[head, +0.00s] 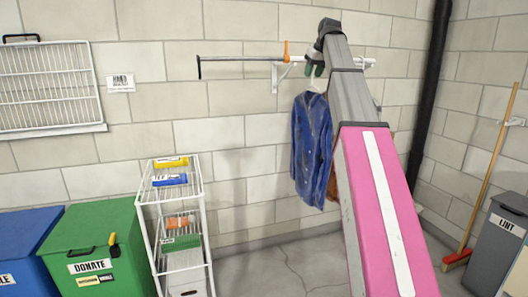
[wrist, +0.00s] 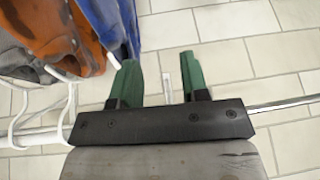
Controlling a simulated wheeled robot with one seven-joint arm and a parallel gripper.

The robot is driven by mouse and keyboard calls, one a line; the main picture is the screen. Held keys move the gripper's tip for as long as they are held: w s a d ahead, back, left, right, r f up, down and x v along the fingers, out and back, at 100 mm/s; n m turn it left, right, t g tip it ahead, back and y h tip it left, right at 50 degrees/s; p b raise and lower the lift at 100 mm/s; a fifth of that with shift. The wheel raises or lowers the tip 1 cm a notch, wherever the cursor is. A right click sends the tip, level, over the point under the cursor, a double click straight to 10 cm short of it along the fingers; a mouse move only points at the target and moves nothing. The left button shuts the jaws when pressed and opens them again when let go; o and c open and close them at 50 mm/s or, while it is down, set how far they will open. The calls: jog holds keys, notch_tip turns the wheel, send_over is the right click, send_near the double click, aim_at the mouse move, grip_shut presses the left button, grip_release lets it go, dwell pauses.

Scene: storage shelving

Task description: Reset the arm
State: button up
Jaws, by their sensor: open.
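My gripper (head: 314,68) is high by the wall rail, at the end of my raised pink and grey arm. In the wrist view, the gripper's (wrist: 159,65) two green fingers are apart, with wall and a small pale strip showing between them and nothing held. A blue garment (head: 311,148) hangs just below the gripper in the head view. In the wrist view the blue garment (wrist: 112,22) is beside the left finger, and I cannot tell whether they touch.
The rail (head: 235,58) carries an orange clip (head: 286,51). A wire shelf (head: 150,206), green bin (head: 99,225), black pipe (head: 430,80) and broom (head: 490,170) stand around.

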jog(key=s+f+m+g+h, duration=0.1)
jog(key=s+f, duration=0.2)
jog(key=f, duration=1.7)
jog(key=s+f+m+g, duration=0.15)
jog(key=s+f, duration=0.25)
jog(key=f, duration=1.5)
jog(key=s+f+m+g, duration=0.1)
jog(key=s+f, duration=1)
jog(key=f, duration=0.3)
jog(key=s+a+f+m+g+h, duration=0.1)
jog(key=s+f, duration=1.1)
jog(key=f, duration=0.3)
jog(key=shift+s+f+h, duration=0.2)
jog(key=shift+h, duration=0.1)
